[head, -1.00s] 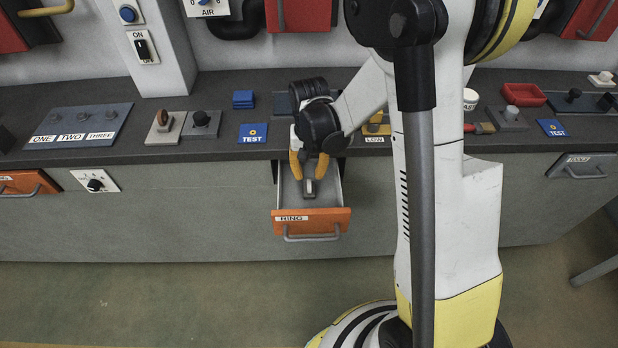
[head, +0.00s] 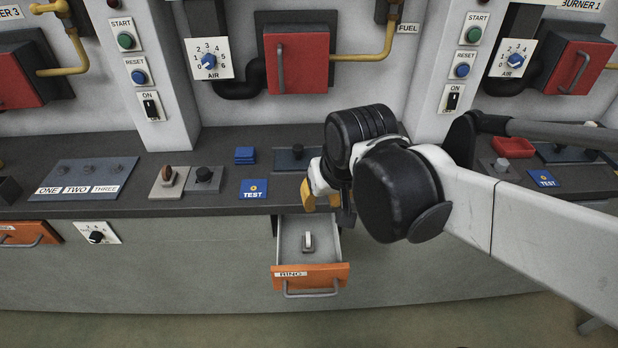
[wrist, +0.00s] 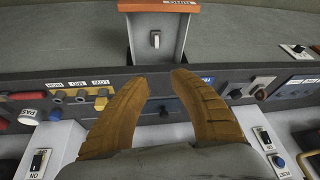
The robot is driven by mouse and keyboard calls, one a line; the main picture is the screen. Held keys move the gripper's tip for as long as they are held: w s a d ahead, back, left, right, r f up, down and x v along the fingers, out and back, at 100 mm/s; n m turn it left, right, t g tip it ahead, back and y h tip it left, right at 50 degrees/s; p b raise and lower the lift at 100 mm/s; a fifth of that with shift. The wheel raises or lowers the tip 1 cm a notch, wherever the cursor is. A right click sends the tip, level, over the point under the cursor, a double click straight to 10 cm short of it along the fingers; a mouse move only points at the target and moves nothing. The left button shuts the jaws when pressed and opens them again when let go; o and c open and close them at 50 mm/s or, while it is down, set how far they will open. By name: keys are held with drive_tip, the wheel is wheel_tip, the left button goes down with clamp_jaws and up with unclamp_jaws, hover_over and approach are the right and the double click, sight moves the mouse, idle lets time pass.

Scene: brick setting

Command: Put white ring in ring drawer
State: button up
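The ring drawer (head: 330,277) has an orange front labelled RING and is pulled open below the counter. A small whitish ring (head: 307,243) is inside it, on the drawer floor; it seems to stand on edge. In the wrist view the ring (wrist: 155,40) shows inside the open drawer (wrist: 182,35), beyond my fingertips. My gripper (head: 322,197) is above the counter's front edge, behind and above the drawer, apart from the ring. In the wrist view my gripper (wrist: 155,77) has its two orange fingers spread with nothing between them.
A blue TEST pad (head: 254,189), a black-knobbed block (head: 205,178) and a ONE-TWO-THREE panel (head: 86,177) are on the counter left of my gripper. A red tray (head: 513,147) is at the right. Another orange drawer (head: 28,233) is at the far left.

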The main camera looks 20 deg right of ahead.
drive_tip(key=s, duration=0.1)
drive_tip(key=s+r+t, duration=0.1)
drive_tip(key=s, duration=0.1)
drive_tip(key=s+n+t, duration=0.1)
drive_tip(key=s, duration=0.1)
drive_tip(key=shift+s+a+r, duration=0.1)
drive_tip(key=shift+s+r, duration=0.1)
drive_tip(key=shift+r, duration=0.05)
idle(0.9)
